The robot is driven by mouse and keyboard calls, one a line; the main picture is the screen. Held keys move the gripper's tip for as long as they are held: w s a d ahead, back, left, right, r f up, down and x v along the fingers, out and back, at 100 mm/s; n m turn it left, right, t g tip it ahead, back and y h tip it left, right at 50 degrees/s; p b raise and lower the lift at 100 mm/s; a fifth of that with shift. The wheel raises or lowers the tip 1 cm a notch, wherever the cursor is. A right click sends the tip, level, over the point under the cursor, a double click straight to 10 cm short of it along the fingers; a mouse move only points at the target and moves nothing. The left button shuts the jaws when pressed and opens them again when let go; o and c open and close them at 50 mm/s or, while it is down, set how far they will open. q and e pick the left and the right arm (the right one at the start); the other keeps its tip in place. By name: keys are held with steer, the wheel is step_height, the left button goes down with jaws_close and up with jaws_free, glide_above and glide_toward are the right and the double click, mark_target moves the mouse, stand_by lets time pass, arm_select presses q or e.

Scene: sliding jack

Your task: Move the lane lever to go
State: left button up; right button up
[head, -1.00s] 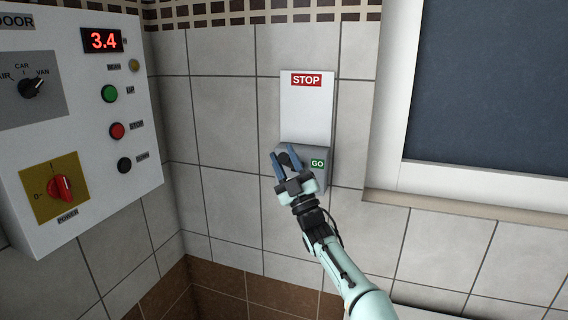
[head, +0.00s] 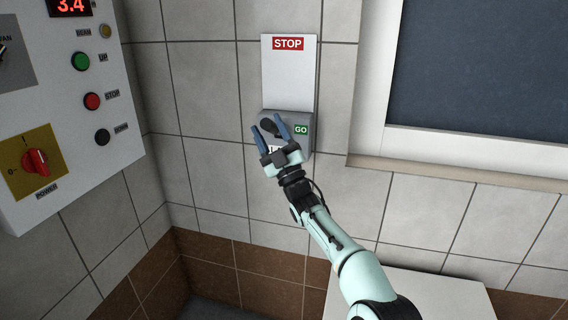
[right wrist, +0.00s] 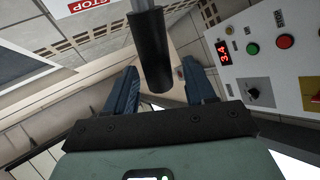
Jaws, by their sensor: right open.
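The lane lever's box (head: 306,143) is grey and fixed to the tiled wall, with a green GO label (head: 301,129) on its right side. A white plate with a red STOP label (head: 288,43) rises above it. The lever's black grip (head: 269,127) points out between my right gripper's fingers in the head view. In the right wrist view the black grip (right wrist: 151,55) on a grey rod shows between the two blue fingers, with gaps on both sides. My right gripper (head: 268,124) is open in front of the box. A white label low on the box is partly hidden by it.
A control panel (head: 70,165) with buttons, a 3.4 display and a red power knob (head: 36,161) is on the left wall. A dark window (head: 480,80) with a pale sill is at right. A white surface (head: 430,298) lies below.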

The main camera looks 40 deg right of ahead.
steer(key=b+v, duration=0.1)
steer(key=v, duration=0.4)
steer(key=shift+f, duration=0.1)
arm_select(q)
steer(key=shift+g, duration=0.6)
steer(key=s+f, duration=0.3)
steer(key=shift+s+a, duration=0.1)
steer(key=shift+a, duration=0.15)
arm_select(e)
steer(key=v, duration=0.7)
